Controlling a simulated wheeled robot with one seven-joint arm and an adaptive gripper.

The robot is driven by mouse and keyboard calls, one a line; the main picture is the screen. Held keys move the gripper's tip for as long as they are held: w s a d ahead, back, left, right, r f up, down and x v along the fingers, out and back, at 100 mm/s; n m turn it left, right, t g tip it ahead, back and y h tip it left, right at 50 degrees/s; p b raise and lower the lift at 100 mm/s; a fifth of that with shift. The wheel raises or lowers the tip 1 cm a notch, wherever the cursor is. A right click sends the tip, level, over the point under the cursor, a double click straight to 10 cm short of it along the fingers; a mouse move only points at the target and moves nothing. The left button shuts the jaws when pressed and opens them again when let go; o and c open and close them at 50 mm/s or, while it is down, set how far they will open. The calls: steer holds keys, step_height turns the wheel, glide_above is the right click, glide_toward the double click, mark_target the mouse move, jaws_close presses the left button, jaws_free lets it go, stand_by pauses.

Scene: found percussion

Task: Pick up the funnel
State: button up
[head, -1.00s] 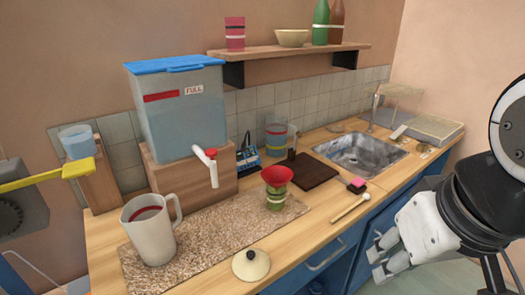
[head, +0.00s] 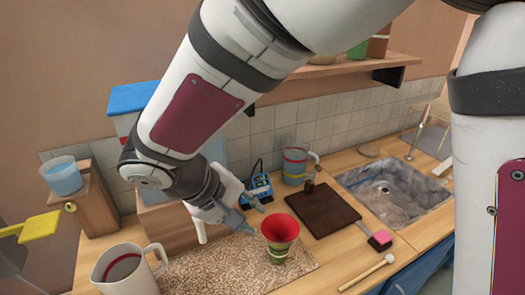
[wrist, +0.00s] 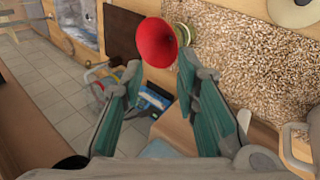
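The red funnel (head: 281,228) sits mouth up on a green banded cup (head: 278,252) on the speckled mat. Whether its spout is inside the cup is hidden. My gripper (head: 257,217) is just left of the funnel in the head view, apart from it as far as I can tell. In the wrist view the funnel (wrist: 157,42) shows its round red mouth beyond and between the fingertips of my gripper (wrist: 159,68). The fingers are spread wide with nothing between them. Part of the green cup (wrist: 184,38) shows beside the funnel.
A jug (head: 124,270) stands at the mat's left. The blue-lidded water tank (head: 130,98) is partly behind my arm. A dark board (head: 322,207), a clear jug (head: 295,165), a mallet (head: 367,272) and the sink (head: 385,192) lie to the right.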

steer(key=a+f, duration=0.1)
steer(key=a, duration=0.2)
steer(key=p, duration=0.2)
glide_toward(267, 236)
steer(key=shift+n, duration=0.3)
steer(key=x, duration=0.8)
steer(key=shift+d+f, duration=0.15)
jaws_close()
